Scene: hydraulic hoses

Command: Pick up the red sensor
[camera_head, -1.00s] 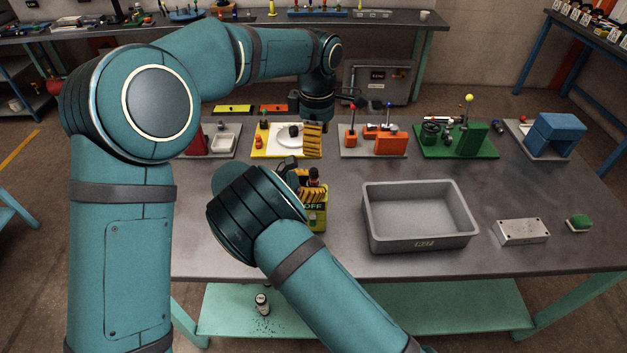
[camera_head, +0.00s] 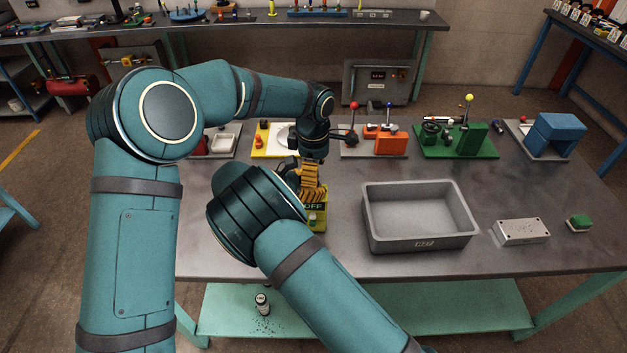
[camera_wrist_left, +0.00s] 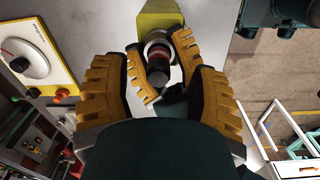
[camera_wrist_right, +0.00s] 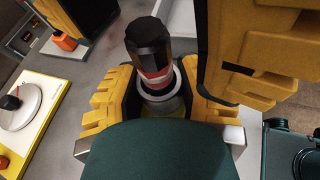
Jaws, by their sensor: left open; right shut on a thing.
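The red sensor (camera_wrist_left: 158,60), dark-ended with a red band, stands in a grey collar (camera_wrist_left: 148,40) on a yellow block (camera_wrist_left: 158,14). The block shows in the head view (camera_head: 318,219) with OFF lettering, near the table's front edge. The sensor also shows in the right wrist view (camera_wrist_right: 150,52). My left gripper (camera_head: 311,180) is over the block from behind, its fingers apart on either side of the sensor; contact is not visible. My right gripper (camera_wrist_right: 160,92) is shut on the collared fitting below the sensor. In the head view my right wrist hides it.
A grey bin (camera_head: 420,243) stands on the table to the right, with a metal box (camera_head: 522,232) and a green-topped item (camera_head: 579,222) beyond it. Orange (camera_head: 391,144) and green (camera_head: 455,151) fixtures line the back. The table between bin and block is clear.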

